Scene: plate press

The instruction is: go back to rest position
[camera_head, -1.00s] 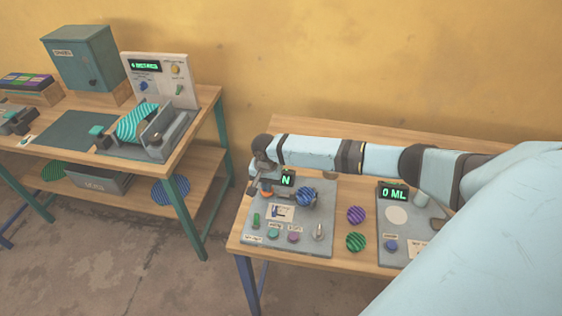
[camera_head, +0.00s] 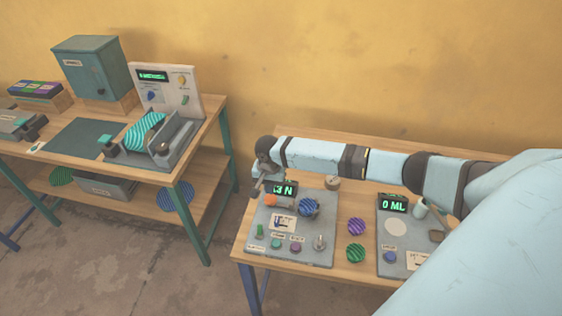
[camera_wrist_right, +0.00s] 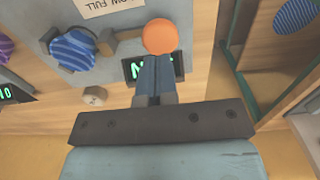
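My right arm reaches in from the right across the back of the near table. Its gripper (camera_head: 258,187) hangs at the back left of the press panel (camera_head: 292,254), close to an orange button (camera_head: 270,200). In the right wrist view the two fingers (camera_wrist_right: 154,78) lie together, shut, with nothing visible between them. The orange button (camera_wrist_right: 160,36) shows just past their tips; I cannot tell whether they touch it. My left gripper is out of view.
The panel has a green display (camera_head: 281,189) and a blue striped disc (camera_head: 309,207). Purple (camera_head: 356,227) and green (camera_head: 355,253) striped discs lie beside it. A second panel reads "0 ML" (camera_head: 394,206). A workbench with a cabinet (camera_head: 92,68) stands left.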

